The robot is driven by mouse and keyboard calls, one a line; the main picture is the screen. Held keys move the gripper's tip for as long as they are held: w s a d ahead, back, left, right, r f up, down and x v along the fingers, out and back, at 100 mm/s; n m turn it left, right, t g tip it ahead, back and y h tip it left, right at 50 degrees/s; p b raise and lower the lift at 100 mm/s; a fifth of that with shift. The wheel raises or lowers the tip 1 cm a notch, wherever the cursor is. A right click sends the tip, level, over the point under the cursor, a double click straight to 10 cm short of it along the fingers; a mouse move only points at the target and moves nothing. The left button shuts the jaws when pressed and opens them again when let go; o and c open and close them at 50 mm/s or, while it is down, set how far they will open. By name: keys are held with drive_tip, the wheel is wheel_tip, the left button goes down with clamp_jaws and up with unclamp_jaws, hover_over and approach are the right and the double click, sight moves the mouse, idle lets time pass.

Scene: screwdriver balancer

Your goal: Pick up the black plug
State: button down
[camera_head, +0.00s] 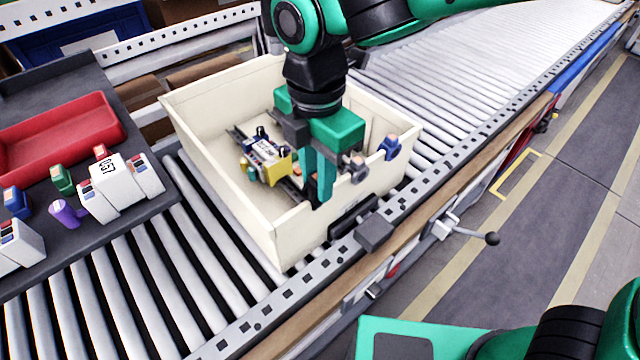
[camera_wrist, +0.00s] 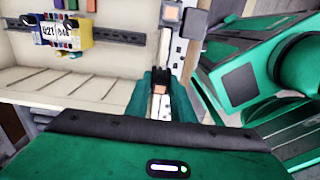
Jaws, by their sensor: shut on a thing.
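My gripper (camera_wrist: 160,95) is shut on the black plug (camera_wrist: 159,74), a small dark piece with an orange-brown face, seen between the green fingers in the wrist view. In the head view my gripper (camera_head: 320,190) points down inside the cream bin, near its front right wall. There the fingers hide the plug. I cannot tell whether the plug touches anything below it.
The cream bin (camera_head: 240,205) stands on the roller conveyor (camera_head: 130,290). Inside it, a yellow-and-white module (camera_head: 268,155) sits on a rail. A blue piece (camera_head: 390,147) is at the right wall. A red tray (camera_head: 60,135) and white modules (camera_head: 112,190) lie left.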

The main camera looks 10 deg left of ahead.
drive_tip(key=s+a+r, duration=0.3)
drive_tip(key=a+r, duration=0.4)
drive_tip(key=a, duration=0.4)
drive_tip(key=shift+s+r, duration=0.35)
drive_tip(key=shift+r, duration=0.05)
